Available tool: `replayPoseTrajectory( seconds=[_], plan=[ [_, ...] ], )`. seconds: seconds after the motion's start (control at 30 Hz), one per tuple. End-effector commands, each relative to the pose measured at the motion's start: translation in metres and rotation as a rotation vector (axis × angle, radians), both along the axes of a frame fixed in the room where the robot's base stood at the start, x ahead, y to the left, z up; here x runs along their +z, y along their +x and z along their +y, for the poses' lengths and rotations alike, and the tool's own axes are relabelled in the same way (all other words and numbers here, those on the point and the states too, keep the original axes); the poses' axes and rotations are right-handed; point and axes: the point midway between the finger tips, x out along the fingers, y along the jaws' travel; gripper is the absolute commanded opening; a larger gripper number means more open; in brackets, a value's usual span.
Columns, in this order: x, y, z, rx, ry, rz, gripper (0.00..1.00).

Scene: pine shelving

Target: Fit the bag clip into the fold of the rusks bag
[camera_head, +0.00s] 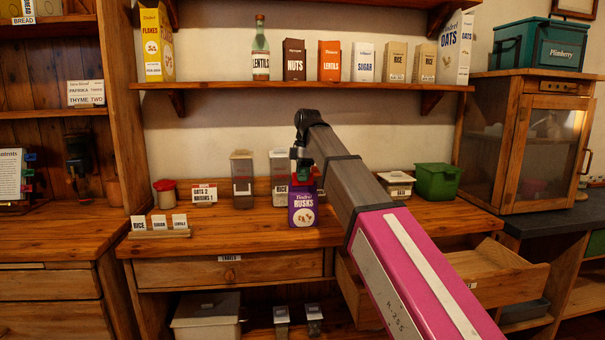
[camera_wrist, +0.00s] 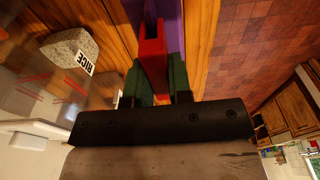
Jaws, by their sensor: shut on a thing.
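The purple rusks bag (camera_head: 302,208) stands upright near the front edge of the wooden counter. My gripper (camera_head: 302,168) is just above its top, reaching down from the arm. In the wrist view, the green fingers of my gripper (camera_wrist: 158,80) are shut on the red bag clip (camera_wrist: 151,55). The clip's forked end points away from the fingers, towards the purple bag (camera_wrist: 175,22). The clip (camera_head: 315,172) shows as a small red patch in the head view. The fold is largely hidden, and I cannot tell whether the clip touches it.
Rice containers (camera_head: 279,170) stand behind the bag, and a grey-lidded jar (camera_head: 242,178) is to the left. A white tub (camera_head: 396,184) and green bin (camera_head: 437,181) are to the right. An open drawer (camera_head: 500,275) juts out below right.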

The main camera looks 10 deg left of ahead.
Motion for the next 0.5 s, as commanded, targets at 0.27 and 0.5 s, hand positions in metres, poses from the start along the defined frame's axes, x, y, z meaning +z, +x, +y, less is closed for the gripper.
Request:
replayPoseTrajectory(
  seconds=[0.27,0.5],
  plan=[
    [-0.006,0.0,0.0,0.0,0.0,0.001,0.0],
    [-0.012,0.0,0.0,0.0,0.0,0.001,0.0]
  ],
)
